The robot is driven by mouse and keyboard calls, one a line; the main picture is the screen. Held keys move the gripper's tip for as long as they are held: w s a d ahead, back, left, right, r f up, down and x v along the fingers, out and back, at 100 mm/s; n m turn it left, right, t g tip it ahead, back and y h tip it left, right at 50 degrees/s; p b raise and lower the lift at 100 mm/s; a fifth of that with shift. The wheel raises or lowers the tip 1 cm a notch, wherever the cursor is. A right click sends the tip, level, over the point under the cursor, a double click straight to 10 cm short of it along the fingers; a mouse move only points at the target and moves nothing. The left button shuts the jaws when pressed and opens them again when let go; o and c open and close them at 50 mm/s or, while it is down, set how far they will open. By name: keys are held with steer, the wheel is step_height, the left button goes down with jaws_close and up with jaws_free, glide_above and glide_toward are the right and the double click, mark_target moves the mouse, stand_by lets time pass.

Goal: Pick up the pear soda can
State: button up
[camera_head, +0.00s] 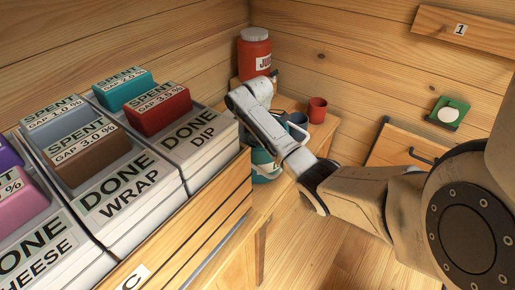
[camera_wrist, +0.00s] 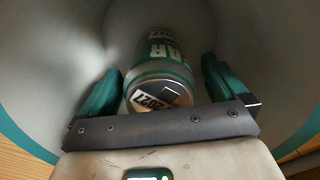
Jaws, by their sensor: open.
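The can (camera_wrist: 165,72) shows in the wrist view, green and silver with a label ending in "AR" and a "2027" tag on its near end. It lies inside a pale grey container with a teal rim (camera_wrist: 55,60). My gripper (camera_wrist: 160,88) is open, with one teal finger on each side of the can. I cannot tell if the fingers touch it. In the head view my arm reaches down to a white and teal container (camera_head: 264,172) beside the crate; the fingers and the can are hidden there.
A wooden crate (camera_head: 215,222) of grey bins with labelled blocks stands at the left. A red jar (camera_head: 254,52) stands behind my arm, and a red mug (camera_head: 317,110) and dark blue cup (camera_head: 297,120) are to its right. A wooden drawer (camera_head: 395,148) is at the right.

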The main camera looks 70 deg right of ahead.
steer(key=shift+c, duration=0.3)
steer(key=c, duration=1.3)
